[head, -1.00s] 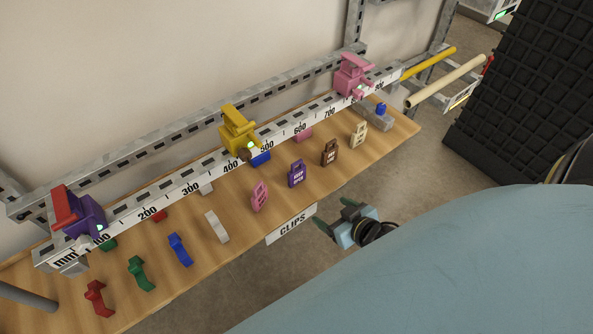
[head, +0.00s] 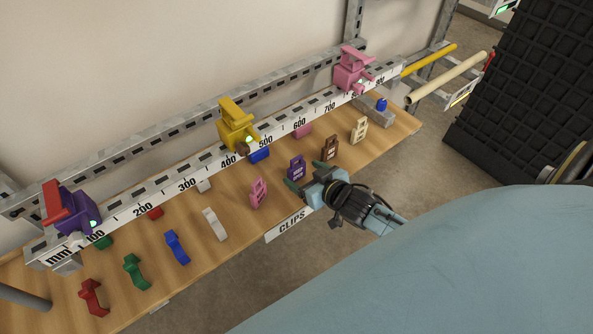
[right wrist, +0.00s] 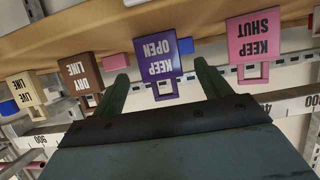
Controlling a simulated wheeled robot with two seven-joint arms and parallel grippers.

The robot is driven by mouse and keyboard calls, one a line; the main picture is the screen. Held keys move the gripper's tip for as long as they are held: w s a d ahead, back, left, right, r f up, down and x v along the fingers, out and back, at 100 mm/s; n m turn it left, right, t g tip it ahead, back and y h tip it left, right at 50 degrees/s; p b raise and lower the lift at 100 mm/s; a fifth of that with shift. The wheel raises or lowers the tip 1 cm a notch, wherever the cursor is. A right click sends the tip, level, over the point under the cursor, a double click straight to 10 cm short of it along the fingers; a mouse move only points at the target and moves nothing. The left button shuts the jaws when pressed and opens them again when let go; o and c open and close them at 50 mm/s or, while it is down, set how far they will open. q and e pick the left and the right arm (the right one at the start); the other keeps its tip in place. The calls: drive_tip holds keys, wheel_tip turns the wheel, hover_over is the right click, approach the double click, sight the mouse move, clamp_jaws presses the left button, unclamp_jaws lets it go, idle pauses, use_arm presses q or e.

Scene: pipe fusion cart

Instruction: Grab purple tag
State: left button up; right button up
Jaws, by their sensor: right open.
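The purple tag (head: 297,167) stands on the wooden shelf (head: 235,221) between the pink tag (head: 258,192) and the brown tag (head: 330,147). In the right wrist view the purple tag (right wrist: 158,58) reads KEEP OPEN upside down. My right gripper (head: 301,183) is open, just in front of the purple tag at the shelf's front edge. In the right wrist view its two green fingers (right wrist: 160,80) are spread on either side of the purple tag, with gaps visible. I cannot tell whether the fingertips reach past it. My left gripper is not in view.
A cream tag (head: 359,129) stands beyond the brown one. A measuring rail (head: 215,172) with purple, yellow and pink clamps runs behind. A CLIPS label (head: 290,222) hangs on the front edge.

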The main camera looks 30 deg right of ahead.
sight(298, 171)
drive_tip(key=x, duration=0.4)
drive_tip(key=shift+w+b, duration=0.1)
drive_tip(key=shift+b, duration=0.3)
drive_tip(key=c, duration=1)
